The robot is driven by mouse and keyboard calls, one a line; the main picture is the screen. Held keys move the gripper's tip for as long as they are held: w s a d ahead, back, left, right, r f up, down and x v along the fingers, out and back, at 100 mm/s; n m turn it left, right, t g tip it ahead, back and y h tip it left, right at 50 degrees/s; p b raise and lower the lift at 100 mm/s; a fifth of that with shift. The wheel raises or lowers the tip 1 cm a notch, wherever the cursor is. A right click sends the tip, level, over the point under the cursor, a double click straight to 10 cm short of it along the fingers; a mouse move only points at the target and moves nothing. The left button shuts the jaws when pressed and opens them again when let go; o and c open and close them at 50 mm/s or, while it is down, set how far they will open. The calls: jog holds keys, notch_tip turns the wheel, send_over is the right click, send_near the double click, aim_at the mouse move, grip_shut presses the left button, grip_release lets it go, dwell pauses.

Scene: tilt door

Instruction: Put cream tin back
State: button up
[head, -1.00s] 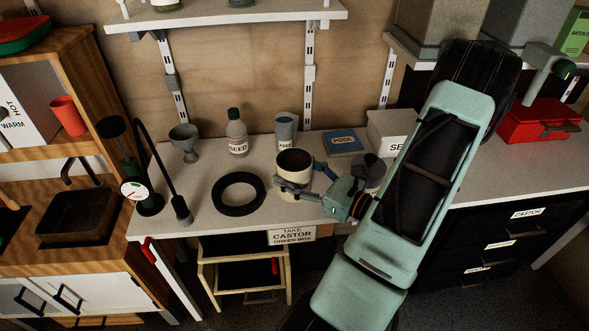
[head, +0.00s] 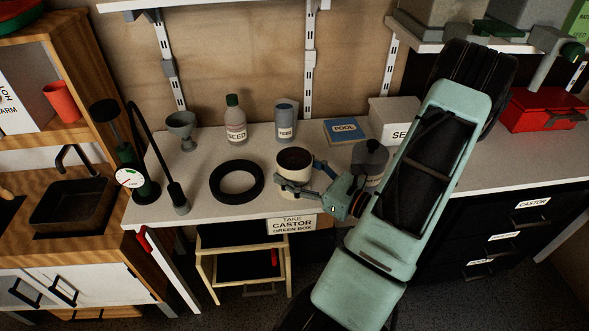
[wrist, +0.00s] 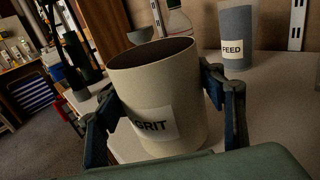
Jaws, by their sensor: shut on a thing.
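The cream tin (head: 294,172) is an open-topped cylinder with dark contents, held upright over the front part of the bench. In the wrist view the tin (wrist: 165,85) fills the middle and bears a label reading GRIT. My gripper (head: 296,186) is shut on it, with one finger on each side of its wall. The fingers (wrist: 165,112) also show in the wrist view. I cannot tell whether the tin's base touches the bench.
On the bench (head: 205,205), a black ring (head: 236,182) lies left of the tin. A SEED bottle (head: 236,122), FEED canister (head: 285,122) and blue POOL box (head: 346,131) stand behind. A dark grey bottle (head: 369,160) is close right.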

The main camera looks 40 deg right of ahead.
jog(key=shift+f, duration=0.25)
jog(key=o, duration=2.1)
jog(key=o, duration=0.3)
jog(key=v, duration=1.2)
jog(key=shift+f, duration=0.15)
jog(key=shift+a, duration=0.1)
